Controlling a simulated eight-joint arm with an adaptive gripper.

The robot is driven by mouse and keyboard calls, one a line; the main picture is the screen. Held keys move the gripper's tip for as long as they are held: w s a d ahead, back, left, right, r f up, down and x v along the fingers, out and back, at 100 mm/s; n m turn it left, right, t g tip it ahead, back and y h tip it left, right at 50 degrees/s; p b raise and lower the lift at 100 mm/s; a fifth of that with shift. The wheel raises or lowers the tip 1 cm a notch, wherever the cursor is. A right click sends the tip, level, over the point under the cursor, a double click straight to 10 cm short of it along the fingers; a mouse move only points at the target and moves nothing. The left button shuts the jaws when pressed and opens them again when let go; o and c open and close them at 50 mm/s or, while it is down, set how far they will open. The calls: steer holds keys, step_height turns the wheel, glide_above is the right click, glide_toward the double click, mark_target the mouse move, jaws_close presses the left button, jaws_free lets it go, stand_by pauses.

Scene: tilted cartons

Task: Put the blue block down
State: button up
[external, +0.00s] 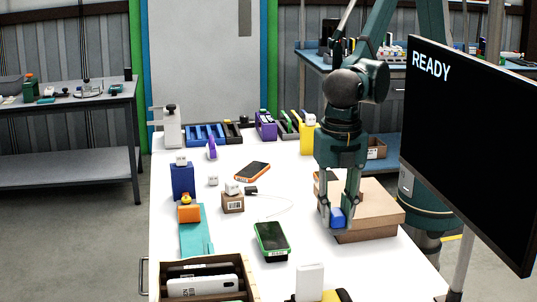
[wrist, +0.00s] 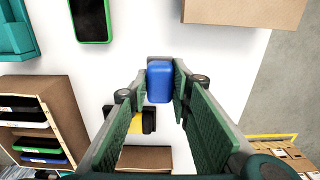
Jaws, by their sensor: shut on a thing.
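The blue block (external: 337,216) is between the fingertips of my gripper (external: 338,222) in the external view. My gripper is shut on it, beside the left front side of a brown carton (external: 368,209). In the wrist view the blue block (wrist: 159,82) sits between the two green finger pads of my gripper (wrist: 160,85). A white table top shows behind and around it. I cannot tell whether the block touches the table.
A green-edged phone (external: 271,240) lies left of my gripper. A wooden rack of phones (external: 207,262) and a white charger (external: 310,280) stand at the front. A black monitor (external: 470,150) is at the right. White table is bare between the green-edged phone and the carton.

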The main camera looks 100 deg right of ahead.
steer(key=shift+f, duration=3.1)
steer(key=shift+f, duration=0.1)
steer(key=shift+f, duration=1.8)
steer(key=shift+f+b, duration=0.2)
steer(key=shift+b, duration=0.2)
steer(key=o, duration=0.9)
steer(key=shift+r, duration=0.2)
step_height(320, 180, up, 12)
steer(key=shift+r+p, duration=0.1)
steer(key=shift+p, duration=0.4)
